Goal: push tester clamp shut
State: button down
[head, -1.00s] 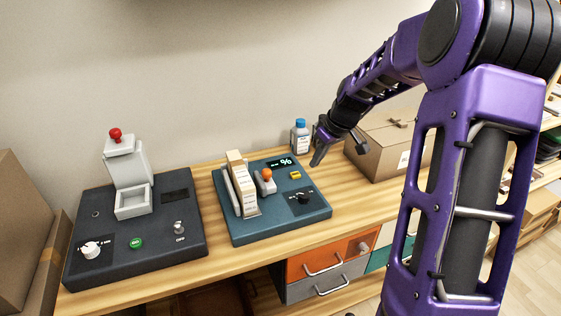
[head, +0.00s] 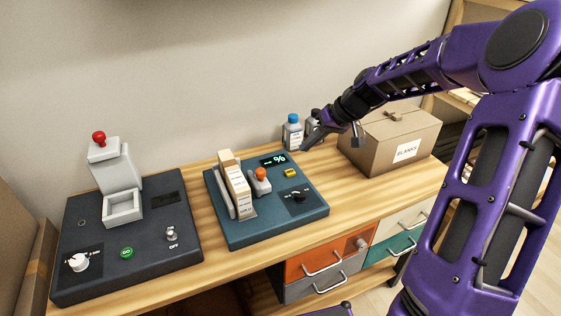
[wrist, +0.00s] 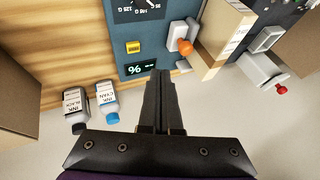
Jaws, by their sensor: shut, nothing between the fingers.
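The teal tester (head: 312,212) lies on the wooden bench, with a lit % display (head: 273,160), a yellow button and a dial. Its clamp (head: 261,185) is a grey block with an orange knob (head: 261,173), just right of an upright cream labelled block (head: 237,190). I cannot tell whether the clamp touches that block. The clamp knob also shows in the wrist view (wrist: 185,46), upper right of the fingers. My gripper (head: 306,147) is shut and empty, near the tester's back right corner. In the wrist view its fingers (wrist: 160,78) lie together, right of the display.
Ink bottles (head: 293,132) stand close behind my gripper; two show in the wrist view, black (wrist: 76,108) and cyan (wrist: 107,101). A BLANKS carton (head: 385,140) stands to the right. A dark press (head: 185,240) with a red knob sits left of the tester.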

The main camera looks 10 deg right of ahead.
aim_at(260, 172)
jog(key=x, duration=0.9)
jog(key=shift+a+f+b, duration=0.1)
jog(key=shift+a+b, duration=0.1)
jog(key=shift+b, duration=0.15)
jog(key=a, duration=0.3)
jog(key=shift+w+a+f, duration=0.1)
jog(key=shift+f, duration=0.3)
jog(key=shift+a, duration=0.4)
jog(key=shift+s+a, duration=0.15)
jog(key=shift+a, duration=0.7)
jog(key=shift+s+a, duration=0.2)
jog(key=shift+a, duration=0.65)
